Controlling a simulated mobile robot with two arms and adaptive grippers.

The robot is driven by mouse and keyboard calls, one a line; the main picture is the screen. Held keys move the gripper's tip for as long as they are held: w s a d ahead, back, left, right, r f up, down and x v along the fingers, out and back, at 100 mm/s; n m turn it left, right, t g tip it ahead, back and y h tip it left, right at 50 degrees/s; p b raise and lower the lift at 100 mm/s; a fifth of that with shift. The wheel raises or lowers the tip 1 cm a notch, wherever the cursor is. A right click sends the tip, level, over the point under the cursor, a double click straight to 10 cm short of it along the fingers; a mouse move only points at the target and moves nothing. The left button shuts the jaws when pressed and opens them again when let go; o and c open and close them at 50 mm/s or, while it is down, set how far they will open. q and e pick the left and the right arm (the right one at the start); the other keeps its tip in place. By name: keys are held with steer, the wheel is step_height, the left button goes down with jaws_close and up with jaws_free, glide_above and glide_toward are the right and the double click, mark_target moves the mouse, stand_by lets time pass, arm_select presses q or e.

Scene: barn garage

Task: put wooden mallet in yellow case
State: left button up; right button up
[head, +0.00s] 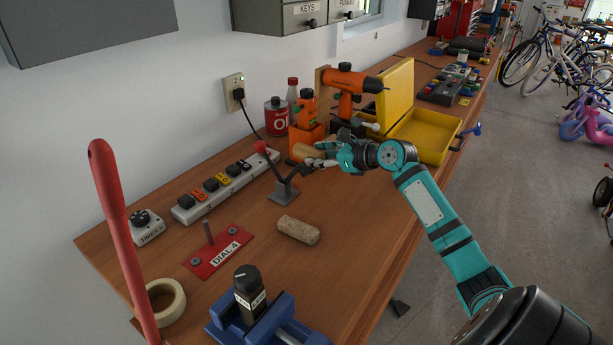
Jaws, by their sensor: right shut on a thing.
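The wooden mallet (303,152) shows as a light-brown wooden piece at my right gripper, beside the orange holder. The rest of it is hidden by the fingers. My right gripper (319,157) is shut on it, low over the middle of the bench. The yellow case (440,156) stands open on the bench, to the right of and behind the gripper. Its lid (396,92) is raised on the left side. My left gripper is not in view.
A lever on a grey base (284,193), a power strip (226,187), a cork cylinder (298,230), a red plate (218,252) and a blue vise (222,325) are nearer. The bench's right front is clear.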

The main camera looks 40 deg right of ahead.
glide_above(320, 190)
step_height(320, 190, down, 4)
steer(key=shift+d+f, duration=0.1)
steer(key=shift+f, duration=0.05)
step_height(320, 190, down, 3)
steer(key=shift+f, duration=0.35)
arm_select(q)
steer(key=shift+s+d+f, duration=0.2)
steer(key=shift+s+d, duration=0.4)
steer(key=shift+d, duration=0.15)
arm_select(e)
steer(key=o, duration=1.2)
steer(key=shift+f, duration=0.1)
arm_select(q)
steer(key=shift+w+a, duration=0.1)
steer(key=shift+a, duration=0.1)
